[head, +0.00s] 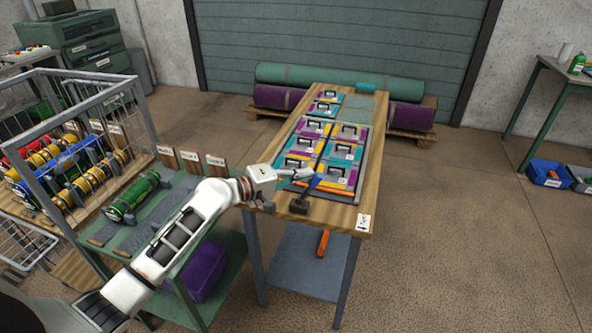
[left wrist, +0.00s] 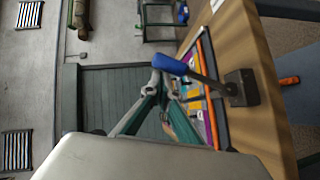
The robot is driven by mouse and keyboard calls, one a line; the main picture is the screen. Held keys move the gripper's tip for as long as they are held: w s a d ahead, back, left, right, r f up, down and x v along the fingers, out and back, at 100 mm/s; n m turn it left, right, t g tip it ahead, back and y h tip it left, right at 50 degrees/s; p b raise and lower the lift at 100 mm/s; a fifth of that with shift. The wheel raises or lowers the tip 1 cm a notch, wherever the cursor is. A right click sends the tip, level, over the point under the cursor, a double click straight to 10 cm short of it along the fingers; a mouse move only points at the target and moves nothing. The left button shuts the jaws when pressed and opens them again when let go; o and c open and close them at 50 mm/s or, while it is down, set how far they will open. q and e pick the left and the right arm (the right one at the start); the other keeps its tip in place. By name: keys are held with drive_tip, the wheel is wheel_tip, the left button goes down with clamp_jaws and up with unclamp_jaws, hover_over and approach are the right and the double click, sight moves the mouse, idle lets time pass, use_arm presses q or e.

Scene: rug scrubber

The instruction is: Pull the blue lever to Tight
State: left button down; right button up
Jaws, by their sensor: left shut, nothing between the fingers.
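The blue lever (head: 315,182) stands on a dark base (head: 298,206) at the near end of the wooden table. In the left wrist view its blue handle (left wrist: 171,64) and its dark base (left wrist: 241,87) show clearly, with a metal shaft between them. My left gripper (head: 303,173) is shut and empty, with its fingertips close to the blue handle in the head view. In the left wrist view the fingertips (left wrist: 162,86) appear just beside the handle; I cannot tell whether they touch. A small white label (head: 364,222) lies on the table corner, too small to read. My right gripper is not in view.
Colourful panels (head: 318,150) cover the middle of the wooden table (head: 262,229). Rolled rugs (head: 340,78) lie behind.

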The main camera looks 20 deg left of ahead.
use_arm(q)
drive_tip(key=shift+d+f, duration=0.15)
drive_tip(key=shift+d, duration=0.65)
drive_tip(key=shift+d, duration=0.1)
